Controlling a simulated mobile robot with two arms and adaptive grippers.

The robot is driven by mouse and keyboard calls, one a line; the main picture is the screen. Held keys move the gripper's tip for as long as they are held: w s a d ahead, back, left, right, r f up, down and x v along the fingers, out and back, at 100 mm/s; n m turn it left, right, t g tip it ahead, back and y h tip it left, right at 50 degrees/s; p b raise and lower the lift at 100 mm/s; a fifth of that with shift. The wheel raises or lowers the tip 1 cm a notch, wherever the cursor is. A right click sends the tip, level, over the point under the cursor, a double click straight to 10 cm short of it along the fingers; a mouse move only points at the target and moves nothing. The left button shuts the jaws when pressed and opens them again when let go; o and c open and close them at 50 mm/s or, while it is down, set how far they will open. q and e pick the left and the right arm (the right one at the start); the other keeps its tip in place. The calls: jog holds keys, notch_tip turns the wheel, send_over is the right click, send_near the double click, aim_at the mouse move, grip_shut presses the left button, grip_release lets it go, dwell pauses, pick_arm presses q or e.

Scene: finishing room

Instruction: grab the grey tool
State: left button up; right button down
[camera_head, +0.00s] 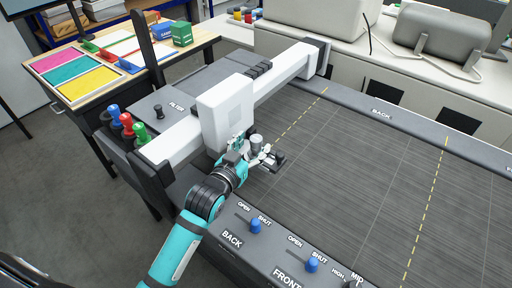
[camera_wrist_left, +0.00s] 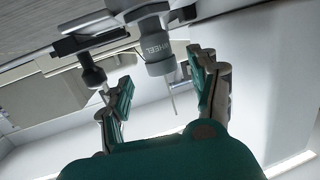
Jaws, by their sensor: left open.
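The grey tool (camera_head: 257,143) is a light grey cylinder at the head of the white carriage, over the dark cutting bed. The left wrist view shows a grey cylinder marked WHEEL (camera_wrist_left: 154,50), held in a dark bracket (camera_wrist_left: 90,38). My left gripper (camera_head: 254,157) is right beside the tool in the head view. In the left wrist view its teal fingers (camera_wrist_left: 165,78) are spread apart, with the cylinder's end just beyond and between the tips. I see no clear contact. The far side of the tool is hidden. My right gripper is not in view.
The white carriage housing (camera_head: 224,112) and its beam (camera_head: 285,72) stand close beside my left gripper. Blue, red and green knobbed tools (camera_head: 127,122) stand at the beam's left end. The front panel has blue switches (camera_head: 255,226). The bed (camera_head: 370,165) to the right is clear.

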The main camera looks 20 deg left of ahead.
pick_arm(q)
jog(key=p+x, duration=0.1)
jog(key=x, duration=0.2)
jog(key=shift+w+a, duration=0.15)
jog(key=shift+w, duration=0.2)
grip_shut()
